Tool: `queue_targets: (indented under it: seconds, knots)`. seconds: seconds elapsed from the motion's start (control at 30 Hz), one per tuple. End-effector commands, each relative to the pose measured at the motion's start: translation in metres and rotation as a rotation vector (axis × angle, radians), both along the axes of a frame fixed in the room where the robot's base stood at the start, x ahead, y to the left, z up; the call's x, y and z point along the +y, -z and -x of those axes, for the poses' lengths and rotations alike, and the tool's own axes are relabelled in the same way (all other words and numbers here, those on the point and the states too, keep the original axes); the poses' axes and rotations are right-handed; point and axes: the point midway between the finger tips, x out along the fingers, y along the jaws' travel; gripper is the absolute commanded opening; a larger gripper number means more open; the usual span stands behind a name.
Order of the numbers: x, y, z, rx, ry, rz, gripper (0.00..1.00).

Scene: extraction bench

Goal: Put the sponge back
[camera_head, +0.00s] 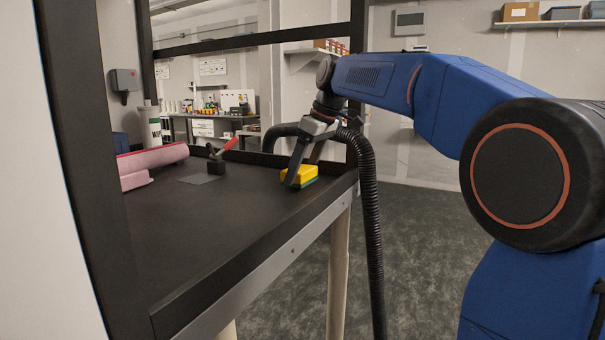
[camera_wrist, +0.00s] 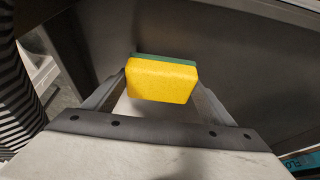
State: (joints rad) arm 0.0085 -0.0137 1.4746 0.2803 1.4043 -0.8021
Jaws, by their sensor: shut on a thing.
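The sponge (camera_head: 304,176) is yellow with a green layer. In the head view it is at the right end of the black bench top (camera_head: 190,228), near the edge. My gripper (camera_head: 296,182) reaches down to it with its fingers on the sponge. In the wrist view the sponge (camera_wrist: 162,79) sits between the two fingertips of my gripper (camera_wrist: 160,84), yellow face toward the camera and green layer at the far side. Whether the sponge touches the bench top or hangs just above it, I cannot tell.
A dark block with a red-handled tool (camera_head: 217,164) stands on the bench by a grey flat patch (camera_head: 199,179). A pink roll (camera_head: 152,164) and a white bottle (camera_head: 151,128) are at the back left. A black frame post (camera_head: 357,60) and ribbed hose (camera_head: 368,220) are close by. The bench's front is clear.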

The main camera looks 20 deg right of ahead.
Motion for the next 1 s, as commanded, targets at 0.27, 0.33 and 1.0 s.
queue_targets:
  seconds: [0.27,0.33,1.0]
  knots:
    - [0.0001,0.0107,0.0001,0.0,0.0,0.0,0.56]
    - [0.0,0.0106,0.0001,0.0,0.0,0.0,0.56]
    - [-0.0006,0.0084,0.0004,0.0,0.0,0.0,0.96]
